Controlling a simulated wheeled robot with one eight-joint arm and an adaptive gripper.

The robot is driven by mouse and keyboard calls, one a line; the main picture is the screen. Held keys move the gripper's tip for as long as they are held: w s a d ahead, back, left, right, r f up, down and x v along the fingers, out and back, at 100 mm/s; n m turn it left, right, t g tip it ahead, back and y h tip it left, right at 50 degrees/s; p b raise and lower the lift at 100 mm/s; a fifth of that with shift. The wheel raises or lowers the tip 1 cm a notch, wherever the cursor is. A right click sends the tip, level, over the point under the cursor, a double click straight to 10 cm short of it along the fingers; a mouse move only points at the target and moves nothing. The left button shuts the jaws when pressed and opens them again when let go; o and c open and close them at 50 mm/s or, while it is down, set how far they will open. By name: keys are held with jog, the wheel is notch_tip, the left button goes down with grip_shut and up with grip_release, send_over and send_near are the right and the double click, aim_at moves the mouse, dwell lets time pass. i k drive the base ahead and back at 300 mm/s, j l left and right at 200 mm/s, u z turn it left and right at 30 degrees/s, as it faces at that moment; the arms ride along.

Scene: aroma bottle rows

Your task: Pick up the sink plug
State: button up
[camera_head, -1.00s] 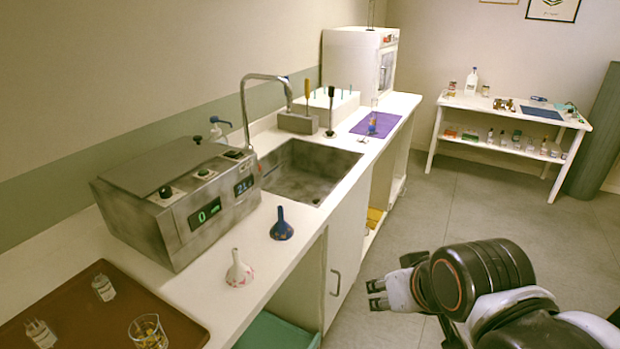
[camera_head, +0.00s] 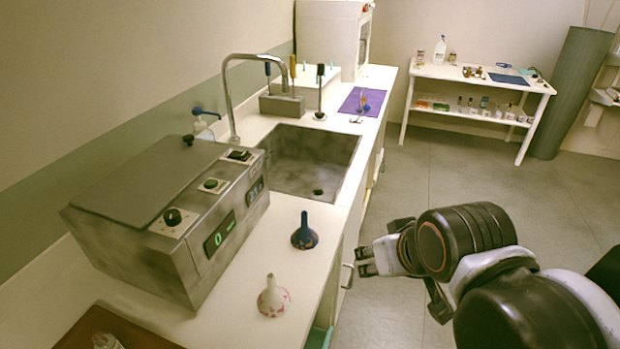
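No sink plug can be made out for certain. The metal sink (camera_head: 283,181) is set in the white counter, with a dark round drain spot (camera_head: 318,191) at its bottom; I cannot tell whether this is an open hole or a plug. A small light item (camera_head: 356,120) lies on the counter beyond the sink, too small to identify. My gripper (camera_head: 362,262) is at the front of the counter, right of the sink, out over the floor. Its two fingers are apart with nothing between them.
A blue funnel (camera_head: 304,234) and a white funnel (camera_head: 273,297) stand near the counter's front edge. A purple mat (camera_head: 375,102) lies farther back. The floor (camera_head: 420,170) at right is clear.

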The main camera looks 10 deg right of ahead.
aim_at(320, 114)
jog(key=i+l, duration=0.1)
jog(key=l, duration=0.55)
jog(key=i+l+u, duration=0.1)
jog(key=l, duration=0.25)
jog(key=i+l+u, duration=0.1)
jog(key=i+l, duration=0.2)
jog(key=i+l+u, duration=0.15)
jog(key=l, duration=0.25)
jog(key=i+l+u, duration=0.1)
jog(key=l, duration=0.3)
jog(key=i+l+u, duration=0.1)
jog(key=l, duration=0.3)
jog(key=i+l+u, duration=0.1)
jog(key=i+l, duration=0.15)
jog(key=l, duration=0.15)
jog(key=i+l+u, duration=0.1)
jog(key=l, duration=0.3)
